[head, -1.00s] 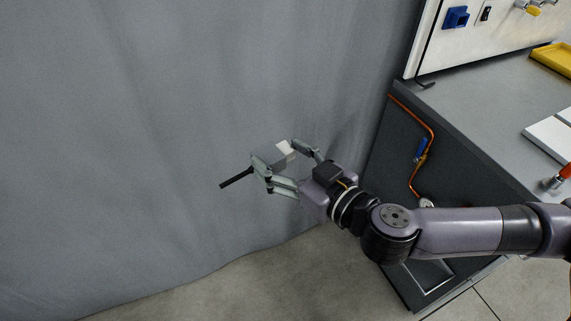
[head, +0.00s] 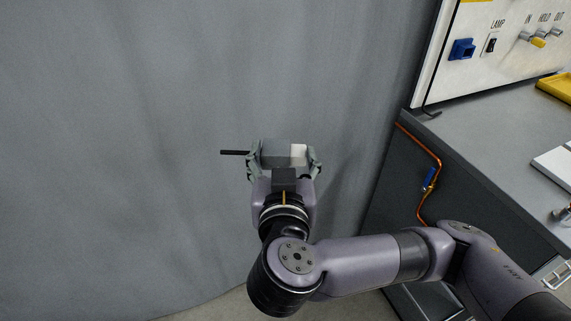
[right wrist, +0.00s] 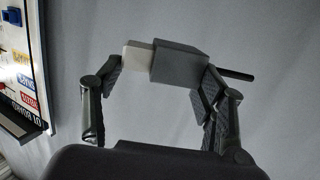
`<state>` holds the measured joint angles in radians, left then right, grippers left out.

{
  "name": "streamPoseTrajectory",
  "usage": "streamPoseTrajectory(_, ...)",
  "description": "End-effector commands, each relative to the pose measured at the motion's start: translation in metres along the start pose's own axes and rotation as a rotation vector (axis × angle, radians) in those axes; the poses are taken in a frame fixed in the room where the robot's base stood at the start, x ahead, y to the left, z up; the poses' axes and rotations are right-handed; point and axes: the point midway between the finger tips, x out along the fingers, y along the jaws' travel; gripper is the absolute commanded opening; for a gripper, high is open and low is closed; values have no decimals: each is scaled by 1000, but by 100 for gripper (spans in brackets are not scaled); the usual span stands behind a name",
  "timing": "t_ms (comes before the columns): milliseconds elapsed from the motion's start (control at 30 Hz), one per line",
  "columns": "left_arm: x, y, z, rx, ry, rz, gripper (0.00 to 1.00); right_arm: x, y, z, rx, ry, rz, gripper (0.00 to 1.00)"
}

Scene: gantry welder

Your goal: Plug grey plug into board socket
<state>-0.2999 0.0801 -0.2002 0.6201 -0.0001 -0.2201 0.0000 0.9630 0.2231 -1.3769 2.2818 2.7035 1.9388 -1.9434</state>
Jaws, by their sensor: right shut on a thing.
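The grey plug (head: 275,153) is a grey block with a white end on the right and a black cable stub on the left. My right gripper (head: 284,160) is shut on it, one finger at each end, holding it in the air before the grey curtain. The right wrist view also shows the plug (right wrist: 178,65) between the fingers, white end toward the board. The blue board socket (head: 462,49) is on the upright white board (head: 480,75), apart from the plug, up and to the right. Its blue edge shows in the right wrist view (right wrist: 14,20). My left gripper is out of view.
The grey curtain (head: 120,130) fills the left and middle. A dark bench (head: 470,140) with an orange pipe (head: 438,160) on its side stands at the right. The lamp switch (head: 491,45) and several knobs sit right of the socket. A yellow tray (head: 555,88) lies on the bench.

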Motion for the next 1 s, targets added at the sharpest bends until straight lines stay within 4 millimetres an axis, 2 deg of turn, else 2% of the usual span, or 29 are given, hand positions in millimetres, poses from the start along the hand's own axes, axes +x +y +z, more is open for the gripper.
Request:
streamPoseTrajectory(267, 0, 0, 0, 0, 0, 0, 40, 0, 3, 0, -3, -2, -5, 35)
streamPoseTrajectory(667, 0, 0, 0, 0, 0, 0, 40, -3, 14, 21, -49, -2, -300, 35)
streamPoseTrajectory(1000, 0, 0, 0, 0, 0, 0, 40, -4, 16, 29, -62, 0, -413, 35)
